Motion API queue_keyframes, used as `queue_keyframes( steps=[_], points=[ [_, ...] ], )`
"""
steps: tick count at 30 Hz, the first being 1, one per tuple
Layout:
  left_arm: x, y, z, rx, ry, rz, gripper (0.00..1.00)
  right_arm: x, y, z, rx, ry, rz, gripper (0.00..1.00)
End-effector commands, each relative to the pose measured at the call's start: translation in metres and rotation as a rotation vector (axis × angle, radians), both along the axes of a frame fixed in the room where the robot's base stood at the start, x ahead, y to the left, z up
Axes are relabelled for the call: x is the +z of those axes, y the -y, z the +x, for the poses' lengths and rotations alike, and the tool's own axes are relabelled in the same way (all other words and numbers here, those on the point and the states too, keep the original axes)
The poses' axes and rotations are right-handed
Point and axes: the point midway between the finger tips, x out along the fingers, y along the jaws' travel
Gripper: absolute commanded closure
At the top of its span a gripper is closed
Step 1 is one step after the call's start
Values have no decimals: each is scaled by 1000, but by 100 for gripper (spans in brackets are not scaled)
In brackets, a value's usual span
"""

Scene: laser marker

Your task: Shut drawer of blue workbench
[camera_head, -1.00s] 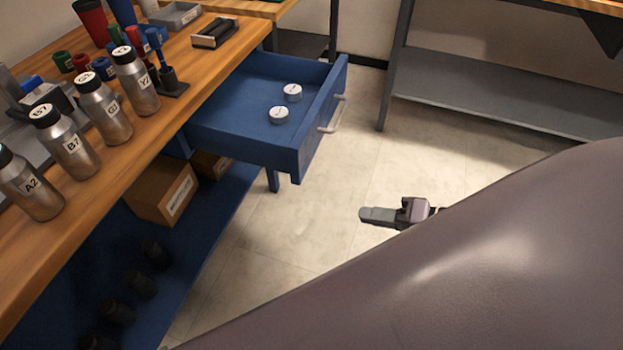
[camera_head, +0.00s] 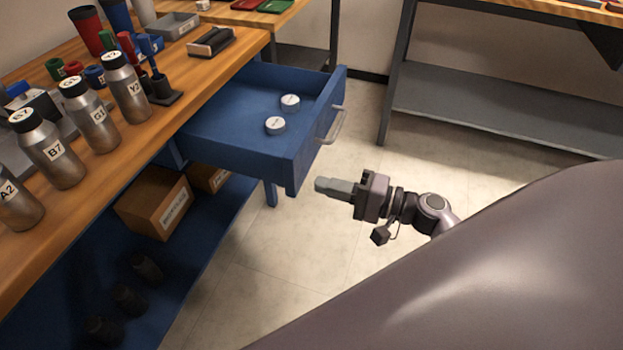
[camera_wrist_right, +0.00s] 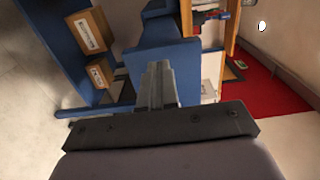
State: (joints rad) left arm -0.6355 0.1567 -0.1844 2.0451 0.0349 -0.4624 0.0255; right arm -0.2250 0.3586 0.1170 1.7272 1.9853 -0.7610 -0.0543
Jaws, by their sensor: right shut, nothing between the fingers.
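The blue drawer (camera_head: 240,135) of the workbench (camera_head: 175,60) is pulled out and holds two round white-topped pieces (camera_head: 275,125). Its front panel (camera_head: 318,130) has a pale bar handle (camera_head: 330,126). My right gripper (camera_head: 322,185) is shut and empty, pointing left, in front of and below the near end of the drawer front, with a gap between them in the head view. In the right wrist view the shut fingers (camera_wrist_right: 158,75) point toward the blue drawer (camera_wrist_right: 165,55). My left gripper is not in view.
Several labelled metal bottles (camera_head: 90,115) stand on the wooden top. Cardboard boxes (camera_head: 155,203) and dark items sit on the lower blue shelf (camera_head: 190,260). A grey shelf unit (camera_head: 480,110) stands at the right. The floor (camera_head: 300,260) between is clear.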

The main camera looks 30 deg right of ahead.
Motion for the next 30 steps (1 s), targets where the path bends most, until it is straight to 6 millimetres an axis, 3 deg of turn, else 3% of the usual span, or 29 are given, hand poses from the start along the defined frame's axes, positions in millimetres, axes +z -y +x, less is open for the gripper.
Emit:
queue_keyframes(
  steps=[7, 23, 30],
  points=[
    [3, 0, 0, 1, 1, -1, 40, 0, -20, 24, 0, 0, 0, 100],
    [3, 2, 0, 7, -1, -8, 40, -1, -25, 29, 0, -1, -1, 100],
    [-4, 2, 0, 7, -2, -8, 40, -1, -37, 44, 0, 3, 1, 100]
  ],
)
